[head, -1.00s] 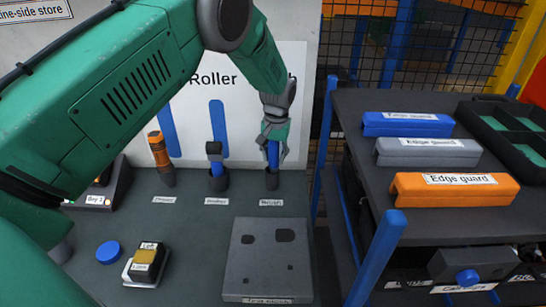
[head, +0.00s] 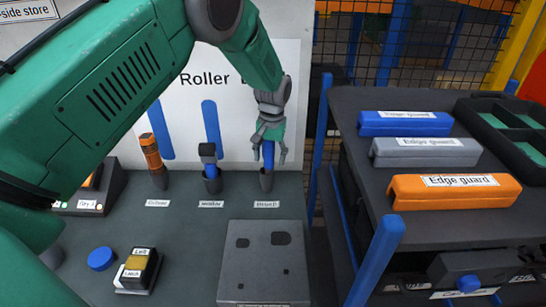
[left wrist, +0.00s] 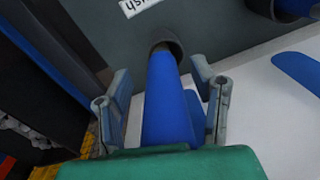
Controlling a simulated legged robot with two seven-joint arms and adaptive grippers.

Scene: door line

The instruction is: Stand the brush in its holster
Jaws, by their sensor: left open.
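The blue brush (head: 268,156) stands upright with its lower end inside the dark brush holster (head: 266,182), behind the label reading Brush. My left gripper (head: 269,150) is just above the holster, with its fingers open on either side of the brush. In the left wrist view the brush handle (left wrist: 168,105) runs into the round holster mouth (left wrist: 168,46). The open fingers show on both sides of it, with gaps between them and the handle. The upper end of the brush is hidden by my gripper. My right gripper is not in view.
Other holsters hold a roller-like blue tool (head: 210,165) and an orange tool (head: 151,152) to the left. A grey plate with holes (head: 264,262) lies in front. A dark rack with edge guards (head: 455,190) stands at right. A white board is behind.

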